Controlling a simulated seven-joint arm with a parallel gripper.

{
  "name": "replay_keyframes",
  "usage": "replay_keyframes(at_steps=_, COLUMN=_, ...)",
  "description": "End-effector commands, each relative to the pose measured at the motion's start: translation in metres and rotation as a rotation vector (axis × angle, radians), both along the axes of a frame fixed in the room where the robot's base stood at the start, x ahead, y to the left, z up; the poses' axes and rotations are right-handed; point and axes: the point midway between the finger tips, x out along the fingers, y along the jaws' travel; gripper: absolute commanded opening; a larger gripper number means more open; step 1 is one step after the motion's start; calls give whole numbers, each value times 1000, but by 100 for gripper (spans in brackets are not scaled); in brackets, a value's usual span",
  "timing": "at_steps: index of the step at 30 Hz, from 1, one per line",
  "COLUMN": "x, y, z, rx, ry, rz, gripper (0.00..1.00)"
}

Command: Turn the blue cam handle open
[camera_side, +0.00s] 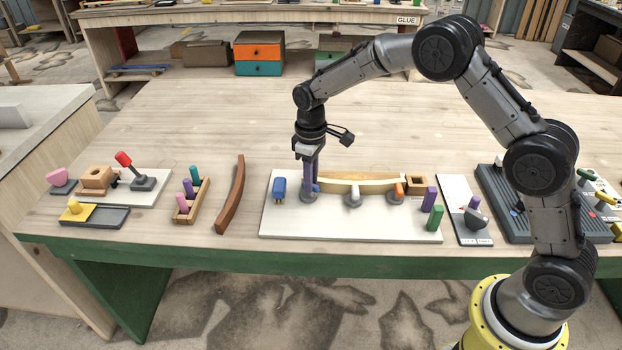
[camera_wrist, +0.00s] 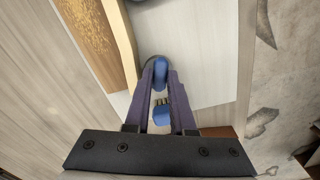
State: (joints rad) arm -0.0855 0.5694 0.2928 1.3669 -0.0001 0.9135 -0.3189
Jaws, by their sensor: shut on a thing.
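The blue cam handle (camera_wrist: 160,73) stands between the purple fingertips of my gripper (camera_wrist: 160,88) in the wrist view. In the side view my gripper (camera_side: 311,183) points straight down at the left end of the white board, and only a sliver of the blue handle (camera_side: 317,188) shows beside the fingers. My gripper is shut on the handle. The fingers hide much of the handle in the side view.
A blue pronged piece (camera_side: 279,188) stands left of my gripper on the white board (camera_side: 290,228); it also shows in the wrist view (camera_wrist: 162,115). A grey clamp (camera_side: 352,197) and an orange handle (camera_side: 399,188) lie rightward. Purple (camera_side: 429,199) and green (camera_side: 435,217) blocks stand at the right edge.

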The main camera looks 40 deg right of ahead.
Motion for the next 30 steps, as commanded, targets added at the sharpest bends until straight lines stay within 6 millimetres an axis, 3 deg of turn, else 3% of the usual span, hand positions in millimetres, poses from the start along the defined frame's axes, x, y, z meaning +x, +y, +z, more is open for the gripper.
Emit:
replay_keyframes(at_steps=15, x=1, y=0, z=2, rx=0, ry=-4, rz=337, gripper=0)
replay_keyframes(at_steps=30, x=1, y=0, z=2, rx=0, ry=-5, rz=399, gripper=0)
